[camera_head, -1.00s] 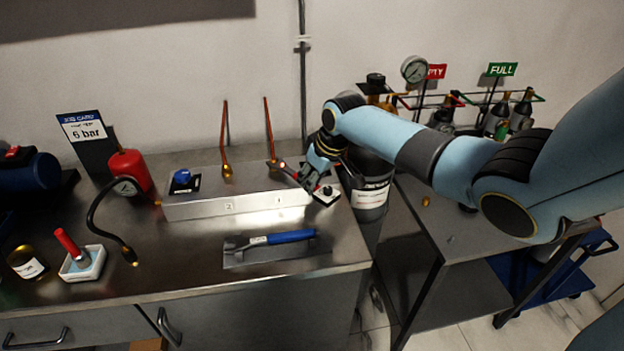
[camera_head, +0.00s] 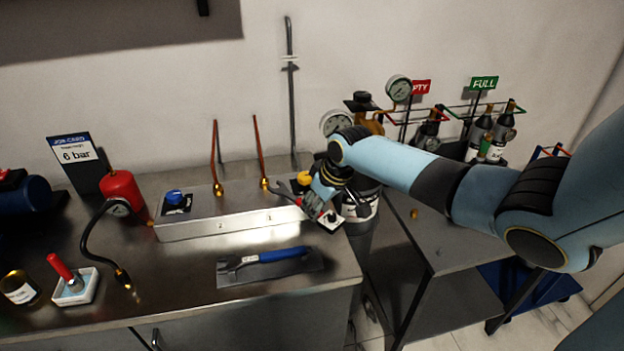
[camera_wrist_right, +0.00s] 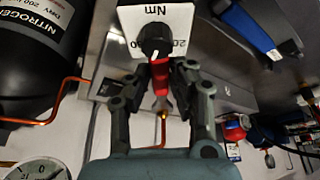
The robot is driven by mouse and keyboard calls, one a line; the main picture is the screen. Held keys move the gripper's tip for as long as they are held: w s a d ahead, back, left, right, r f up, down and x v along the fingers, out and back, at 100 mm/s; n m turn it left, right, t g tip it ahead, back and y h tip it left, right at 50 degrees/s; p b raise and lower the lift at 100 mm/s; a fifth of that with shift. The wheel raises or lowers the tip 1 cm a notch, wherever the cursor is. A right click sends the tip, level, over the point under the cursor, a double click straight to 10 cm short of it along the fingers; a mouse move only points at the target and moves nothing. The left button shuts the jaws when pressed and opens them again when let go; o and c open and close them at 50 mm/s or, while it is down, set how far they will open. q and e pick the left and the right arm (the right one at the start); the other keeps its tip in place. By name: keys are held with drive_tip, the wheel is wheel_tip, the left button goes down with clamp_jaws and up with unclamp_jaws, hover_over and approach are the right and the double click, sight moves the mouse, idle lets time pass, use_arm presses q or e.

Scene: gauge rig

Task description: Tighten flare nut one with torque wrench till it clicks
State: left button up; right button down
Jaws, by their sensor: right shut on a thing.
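The fitting block (camera_head: 190,229) carries labels 1 and 2. Flare nut one (camera_head: 265,183) is the brass fitting at the foot of the right copper pipe. My right gripper (camera_head: 312,204) is shut at the block's right end. In the wrist view its fingers (camera_wrist_right: 160,82) close around a red piece (camera_wrist_right: 161,76). A grey bar (camera_head: 284,194) runs from the gripper to nut one; whether its head encloses the nut is unclear. A blue-handled tool (camera_head: 283,254) with an open-ended head lies on the dark mat. My left gripper is not in view.
A black knob (camera_wrist_right: 155,38) on a white plate marked Nm is beside my right fingers. A gas cylinder (camera_head: 358,211) stands close behind. A red bottle (camera_head: 120,187), a black gauge hose (camera_head: 84,233) and a white tray (camera_head: 77,287) stand left.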

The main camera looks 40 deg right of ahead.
drive_tip(key=shift+s+r, duration=0.1)
drive_tip(key=shift+s, duration=0.2)
drive_tip(key=shift+r, duration=2.2)
drive_tip(key=shift+s, duration=0.1)
